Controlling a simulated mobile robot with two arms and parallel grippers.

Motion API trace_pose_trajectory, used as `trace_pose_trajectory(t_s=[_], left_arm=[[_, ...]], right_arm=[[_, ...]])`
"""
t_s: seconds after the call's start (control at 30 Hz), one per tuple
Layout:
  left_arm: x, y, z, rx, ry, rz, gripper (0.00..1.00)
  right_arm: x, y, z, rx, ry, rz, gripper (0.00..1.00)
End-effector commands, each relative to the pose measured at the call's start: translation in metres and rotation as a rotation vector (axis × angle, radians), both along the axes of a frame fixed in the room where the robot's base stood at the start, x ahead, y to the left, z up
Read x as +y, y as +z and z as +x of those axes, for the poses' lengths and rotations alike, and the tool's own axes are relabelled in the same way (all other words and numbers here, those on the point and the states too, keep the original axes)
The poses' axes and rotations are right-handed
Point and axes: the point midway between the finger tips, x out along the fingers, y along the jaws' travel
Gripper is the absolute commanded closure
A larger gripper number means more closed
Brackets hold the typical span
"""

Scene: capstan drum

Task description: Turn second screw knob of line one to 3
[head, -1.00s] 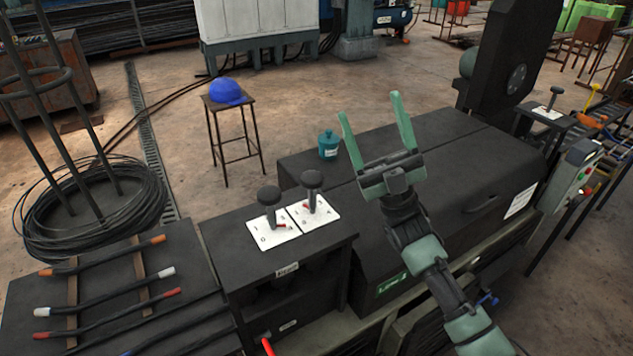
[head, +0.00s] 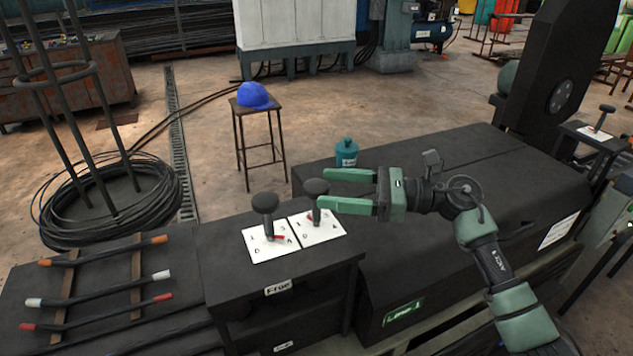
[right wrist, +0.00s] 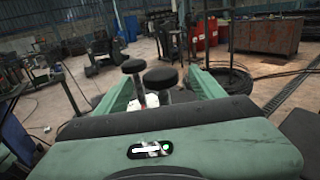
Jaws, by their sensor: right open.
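Two black round-topped knobs stand upright side by side on white numbered plates. The left knob (head: 265,203) has its plate (head: 262,252) nearer the left; the right knob (head: 315,187) stands on the right plate (head: 326,234). Each plate shows a red pointer by the stem; the digits are too small to read surely. My right gripper (head: 330,189) is open, its green fingers pointing left, with the tips close by the right knob's head. In the right wrist view the right knob (right wrist: 160,79) appears between the spread fingers, in front of the left knob (right wrist: 133,67). My left gripper is not seen.
A green "Line 1" sign (head: 404,312) is on the black machine housing right of the knobs. A teal canister (head: 346,154) stands on the housing behind the gripper. A stool (head: 258,130) holds a blue helmet (head: 254,95).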

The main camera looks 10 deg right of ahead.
Motion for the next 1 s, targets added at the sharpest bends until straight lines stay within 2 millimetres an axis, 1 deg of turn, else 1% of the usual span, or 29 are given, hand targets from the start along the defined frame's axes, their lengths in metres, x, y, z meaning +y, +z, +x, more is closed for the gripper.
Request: trace_pose_trajectory(t_s=[0.03,0.1,0.23,0.37,0.57,0.6,0.67,0.7,0.77,0.8,0.83,1.0], left_arm=[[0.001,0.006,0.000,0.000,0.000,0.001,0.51],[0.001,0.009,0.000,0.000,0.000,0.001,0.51],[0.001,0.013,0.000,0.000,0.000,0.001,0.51],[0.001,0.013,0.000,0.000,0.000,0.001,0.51],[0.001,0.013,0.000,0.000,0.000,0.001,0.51],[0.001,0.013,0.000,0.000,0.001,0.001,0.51],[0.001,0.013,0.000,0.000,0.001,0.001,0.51],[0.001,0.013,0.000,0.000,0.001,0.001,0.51],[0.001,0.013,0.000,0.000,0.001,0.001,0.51],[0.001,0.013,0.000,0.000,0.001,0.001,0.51],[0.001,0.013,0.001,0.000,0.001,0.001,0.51],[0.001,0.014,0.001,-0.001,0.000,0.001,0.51]], right_arm=[[0.009,0.004,0.003,0.000,0.002,0.003,0.31],[0.018,0.004,0.007,0.000,0.001,0.004,0.31],[0.030,0.002,0.012,0.001,0.000,0.004,0.31],[0.036,0.001,0.014,0.000,0.000,0.002,0.31],[0.036,0.000,0.014,0.001,0.000,0.001,0.31],[0.036,0.000,0.014,0.001,0.000,0.001,0.34],[0.036,0.000,0.014,0.001,0.000,0.002,0.51],[0.036,0.000,0.014,0.001,0.000,0.002,0.62],[0.036,0.000,0.014,0.001,0.000,0.003,0.79],[0.036,0.000,0.014,0.001,0.000,0.003,0.90],[0.036,0.000,0.014,0.001,0.000,0.003,0.94],[0.036,0.001,0.014,0.001,-0.009,0.003,0.94]])
